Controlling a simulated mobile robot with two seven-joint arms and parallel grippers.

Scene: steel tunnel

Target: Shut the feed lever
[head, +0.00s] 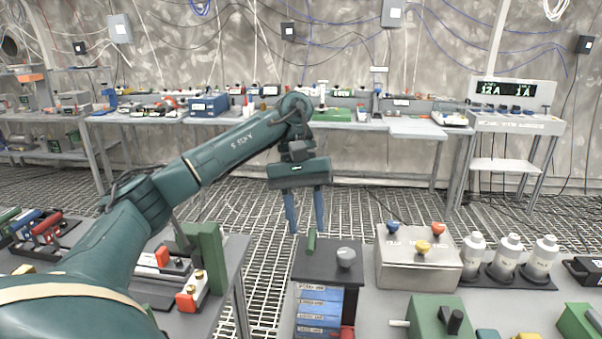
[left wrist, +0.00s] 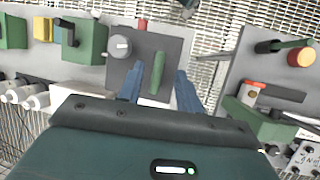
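A short green lever handle (head: 311,240) stands up from a dark plate (head: 325,262) on top of a box with blue labelled fronts. A grey round knob (head: 346,257) sits beside it. No label naming the feed lever is readable. My left gripper (head: 306,230) points down over the green handle, its two blue fingers apart. In the left wrist view, the green handle (left wrist: 158,72) shows between the open fingers (left wrist: 159,78), with a gap on each side. Whether the tips reach down beside it is hard to tell. My right gripper is out of view.
A metal box (head: 418,268) with blue, yellow and red knobs stands just right, then white bottles (head: 507,255). A green box with a black lever (head: 437,318) is in front. A left bench carries a green upright block (head: 205,255) and red-handled switches (head: 190,292). A gap separates the benches.

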